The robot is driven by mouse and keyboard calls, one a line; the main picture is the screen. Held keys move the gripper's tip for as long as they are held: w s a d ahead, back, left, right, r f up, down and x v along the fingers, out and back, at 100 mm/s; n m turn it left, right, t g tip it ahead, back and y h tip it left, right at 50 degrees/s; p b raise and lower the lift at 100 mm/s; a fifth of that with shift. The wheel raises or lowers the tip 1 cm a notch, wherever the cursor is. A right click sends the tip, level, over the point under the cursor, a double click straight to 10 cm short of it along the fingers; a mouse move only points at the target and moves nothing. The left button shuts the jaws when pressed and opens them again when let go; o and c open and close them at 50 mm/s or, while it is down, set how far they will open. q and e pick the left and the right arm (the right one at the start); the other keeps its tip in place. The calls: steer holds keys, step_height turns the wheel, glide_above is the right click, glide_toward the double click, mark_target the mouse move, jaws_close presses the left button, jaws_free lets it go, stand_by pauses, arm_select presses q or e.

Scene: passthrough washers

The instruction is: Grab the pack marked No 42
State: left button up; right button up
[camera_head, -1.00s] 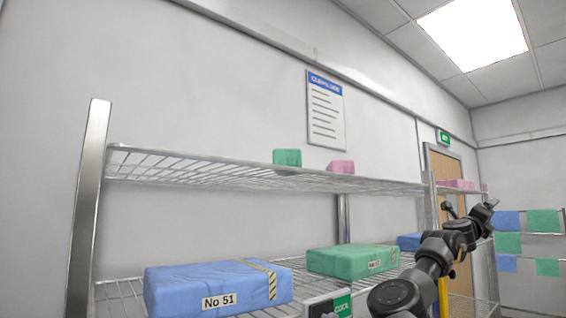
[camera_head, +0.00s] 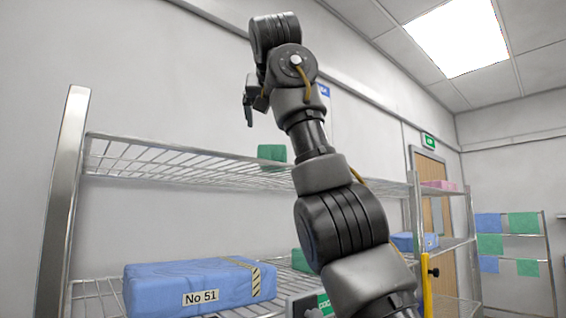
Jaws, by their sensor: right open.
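No label reading No 42 can be made out. A blue pack (camera_head: 195,285) marked No 51 lies on the lower wire shelf at the left. A green pack (camera_head: 301,261) lies to its right, mostly hidden behind my right arm, its label covered. Another blue pack (camera_head: 404,241) shows farther right, with no readable number. My right gripper (camera_head: 249,110) is raised in front of the wall, above the upper shelf, open and empty, apart from every pack. My left gripper is out of view.
The upper wire shelf (camera_head: 180,163) holds a small green pack (camera_head: 271,153). A metal post (camera_head: 63,200) stands at the left end. A pink pack (camera_head: 440,185) is on a shelf at the right. A rack with hanging cloths (camera_head: 490,244) stands at the far right.

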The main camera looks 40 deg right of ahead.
mark_target(273, 147)
steer(key=shift+w+f+p, duration=0.2)
steer(key=shift+w+p, duration=0.05)
steer(key=shift+p, duration=0.1)
steer(key=p+x, duration=0.2)
steer(key=x, duration=0.3)
steer(key=shift+d+f, duration=0.1)
steer(key=shift+d, duration=0.1)
steer(key=shift+a+p, duration=0.15)
steer(key=shift+p, duration=0.35)
steer(key=shift+w+d+p, duration=0.4)
steer(key=shift+w+p, duration=0.35)
steer(key=shift+p, duration=0.45)
steer(key=p+x, duration=0.1)
steer(key=x, duration=0.2)
steer(key=shift+s+f, duration=0.15)
steer(key=shift+f, duration=0.05)
steer(key=shift+w+d+f, duration=0.2)
steer(key=shift+d+f, duration=0.05)
steer(key=shift+s+a+r, duration=0.1)
steer(key=shift+s+a, duration=0.1)
steer(key=shift+a, duration=0.1)
steer(key=shift+c, duration=1.3)
steer(key=shift+w+d, duration=0.1)
steer(key=c, duration=1)
